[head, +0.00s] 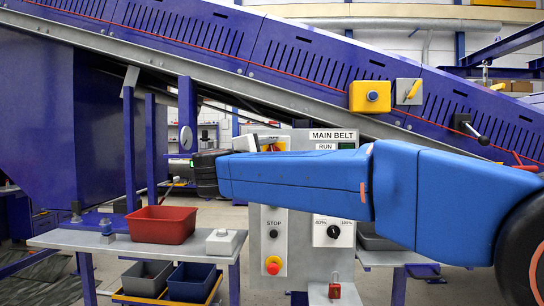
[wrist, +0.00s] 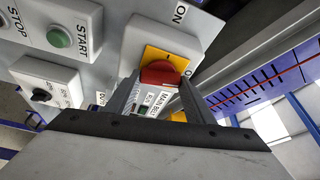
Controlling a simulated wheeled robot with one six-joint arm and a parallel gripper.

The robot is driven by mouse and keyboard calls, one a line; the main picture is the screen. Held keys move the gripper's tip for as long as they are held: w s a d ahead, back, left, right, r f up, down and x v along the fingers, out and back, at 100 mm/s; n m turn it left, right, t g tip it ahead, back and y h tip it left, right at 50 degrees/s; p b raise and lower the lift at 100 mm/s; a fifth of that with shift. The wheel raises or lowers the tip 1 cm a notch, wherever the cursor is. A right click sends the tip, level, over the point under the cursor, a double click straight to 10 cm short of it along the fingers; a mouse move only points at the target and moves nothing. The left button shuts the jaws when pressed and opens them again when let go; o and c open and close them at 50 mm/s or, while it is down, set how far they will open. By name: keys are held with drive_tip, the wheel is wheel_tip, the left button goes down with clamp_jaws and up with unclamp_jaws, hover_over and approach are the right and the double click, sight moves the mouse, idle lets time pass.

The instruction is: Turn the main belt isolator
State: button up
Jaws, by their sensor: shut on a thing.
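The main belt isolator is a red rotary handle (wrist: 163,73) on a yellow plate (wrist: 178,59), on a grey box. My gripper (wrist: 160,84) has one finger on each side of the red handle in the wrist view and is shut on it. The exact contact of the fingertips is hard to see.
The panel also carries a STOP button (head: 273,233), a red emergency stop (head: 273,265) and a black dial (head: 333,231). A green START button (wrist: 59,37) is near the isolator. A bench with a red bin (head: 162,224) stands left. The blue conveyor (head: 290,50) runs overhead.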

drive_tip(key=shift+m+g, duration=0.5)
drive_tip(key=shift+m, duration=0.6)
drive_tip(key=o, duration=1.1)
drive_tip(key=shift+c, duration=0.2)
drive_tip(key=shift+s, duration=0.1)
drive_tip(key=v, duration=1.7)
drive_tip(key=shift+s, duration=0.15)
drive_tip(key=shift+d+r, duration=0.15)
